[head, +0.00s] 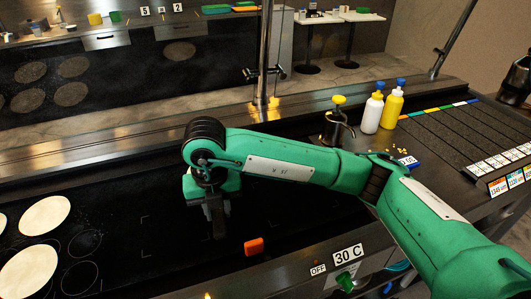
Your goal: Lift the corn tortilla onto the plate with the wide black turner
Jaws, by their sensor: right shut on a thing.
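My right gripper (217,217) points down over the dark griddle (165,260), left of an orange block (254,246). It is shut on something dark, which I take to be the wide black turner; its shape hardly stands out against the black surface. Pale round tortillas lie on the griddle at the left, one farther back (45,215) and one nearer (27,272), with part of another at the left edge. I cannot tell which is the corn one. I cannot make out the plate. My left gripper is not in view.
Empty circle outlines (84,243) and corner marks lie on the griddle. A white bottle (372,113), a yellow bottle (392,107) and a metal pot (336,130) stand behind my right arm. A metal post (265,60) rises at the back. A green knob (346,281) is on the front panel.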

